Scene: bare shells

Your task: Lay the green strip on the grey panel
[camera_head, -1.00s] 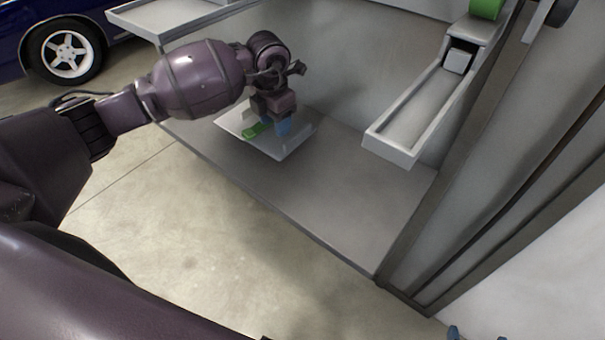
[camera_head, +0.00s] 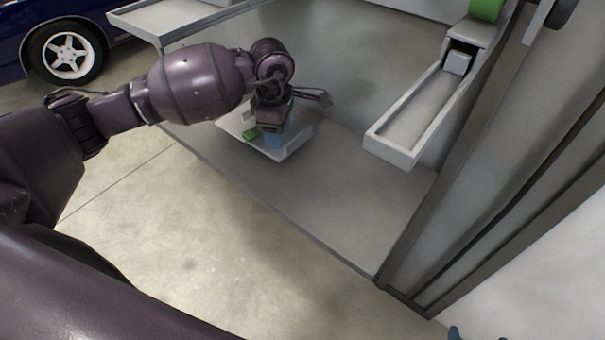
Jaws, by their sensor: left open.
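A small green piece (camera_head: 250,134), likely the green strip, lies in a shallow white tray (camera_head: 293,147) on the grey panel (camera_head: 330,195). My left gripper (camera_head: 276,135) is over the tray, just right of the green piece. Its blue finger parts reach down toward the tray, and its wrist hides part of the tray. It is open, and I see nothing held in it. A small blue tip (camera_head: 454,333) at the bottom edge may be my right gripper; its jaws cannot be made out.
A long white trough (camera_head: 393,150) stands on the panel's right side, with a white block (camera_head: 458,62) at its far end. A green roll (camera_head: 487,9) sits above it. Another white tray (camera_head: 150,30) is at upper left. The panel's front middle is clear.

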